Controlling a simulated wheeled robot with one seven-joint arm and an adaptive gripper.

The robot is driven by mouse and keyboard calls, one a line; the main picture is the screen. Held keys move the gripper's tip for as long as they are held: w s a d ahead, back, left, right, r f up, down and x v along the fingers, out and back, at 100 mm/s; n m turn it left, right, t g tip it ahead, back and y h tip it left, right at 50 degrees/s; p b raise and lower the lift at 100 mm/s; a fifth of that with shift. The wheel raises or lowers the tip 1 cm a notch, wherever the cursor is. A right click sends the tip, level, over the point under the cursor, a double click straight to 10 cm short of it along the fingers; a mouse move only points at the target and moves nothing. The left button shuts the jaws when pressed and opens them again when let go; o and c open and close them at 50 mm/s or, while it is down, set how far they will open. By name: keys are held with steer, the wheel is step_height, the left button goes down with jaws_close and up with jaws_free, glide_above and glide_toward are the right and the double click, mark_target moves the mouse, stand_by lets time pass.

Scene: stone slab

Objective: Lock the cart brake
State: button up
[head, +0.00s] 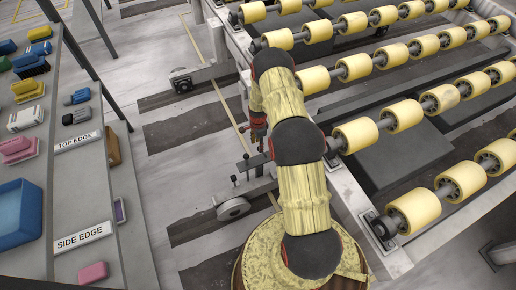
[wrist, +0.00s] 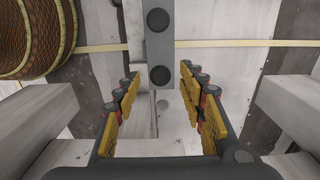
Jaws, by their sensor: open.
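The cart (head: 345,185) has a pale frame with rows of yellow rollers. A caster wheel (head: 233,207) sits at its near left side, with a grey brake bar (head: 258,162) and small dark knobs just above it. My gripper (head: 258,130) is beside the frame, close to the bar, partly hidden by my arm. In the wrist view my gripper (wrist: 159,76) is open, with its yellow-padded fingers apart. A grey bar with two black round studs (wrist: 158,33), apparently the brake bar, reaches in between the fingertips. I cannot tell whether it touches either finger.
Another caster (head: 181,85) stands farther back on the cart. A grey bench (head: 125,200) with blue, yellow and pink tools and "TOP EDGE" and "SIDE EDGE" labels is on the left. Striped concrete floor (head: 185,160) lies open between bench and cart.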

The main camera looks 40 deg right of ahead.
step_height(320, 180, up, 7)
stand_by(0.3)
steer(key=shift+r, duration=0.1)
stand_by(0.4)
